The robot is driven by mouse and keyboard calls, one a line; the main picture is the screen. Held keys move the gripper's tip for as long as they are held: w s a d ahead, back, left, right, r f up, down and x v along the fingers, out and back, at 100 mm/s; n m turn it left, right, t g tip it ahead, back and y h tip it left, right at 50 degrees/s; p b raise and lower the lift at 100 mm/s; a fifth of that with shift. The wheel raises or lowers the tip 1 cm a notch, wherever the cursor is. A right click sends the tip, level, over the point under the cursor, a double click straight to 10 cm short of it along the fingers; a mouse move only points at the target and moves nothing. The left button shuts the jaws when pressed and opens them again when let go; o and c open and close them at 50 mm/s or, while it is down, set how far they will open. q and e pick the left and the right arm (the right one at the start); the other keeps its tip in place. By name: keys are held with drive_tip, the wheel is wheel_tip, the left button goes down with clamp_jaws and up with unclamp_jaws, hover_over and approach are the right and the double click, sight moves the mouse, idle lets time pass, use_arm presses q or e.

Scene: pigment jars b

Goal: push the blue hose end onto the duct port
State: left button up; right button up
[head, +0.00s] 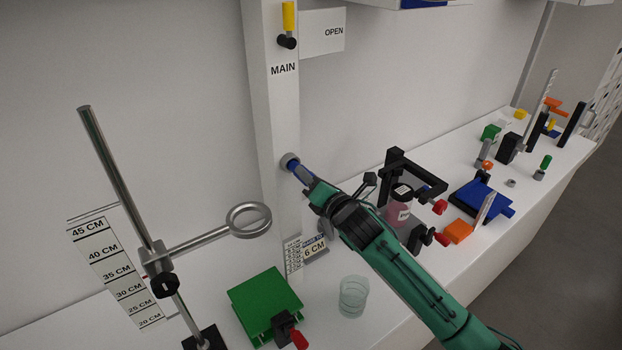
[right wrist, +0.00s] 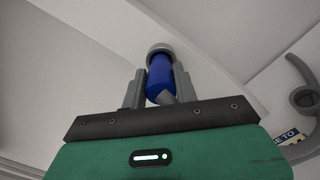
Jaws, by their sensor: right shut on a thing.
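The blue hose end (head: 300,173) is in my right gripper (head: 306,179), whose fingers are shut on it. In the right wrist view the blue hose end (right wrist: 160,78) stands upright between the two grey fingers of the right gripper (right wrist: 160,92). The grey round duct port (head: 289,161) is on the white column. In the right wrist view the port (right wrist: 160,49) is right at the far end of the hose end. They look lined up and touching, but I cannot tell how far the hose is on. My left gripper is not in view.
A ring stand (head: 249,219) with a metal ring is at the left, near a green platform (head: 265,303).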

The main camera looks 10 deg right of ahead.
drive_tip(key=shift+x, duration=0.85)
drive_tip(key=o, duration=1)
drive_tip(key=shift+f, duration=0.1)
drive_tip(key=shift+o, duration=0.2)
drive_tip(key=shift+s+d+f, duration=0.1)
drive_tip(key=shift+s, duration=0.25)
drive_tip(key=b+v, duration=0.5)
drive_tip(key=v, duration=0.8)
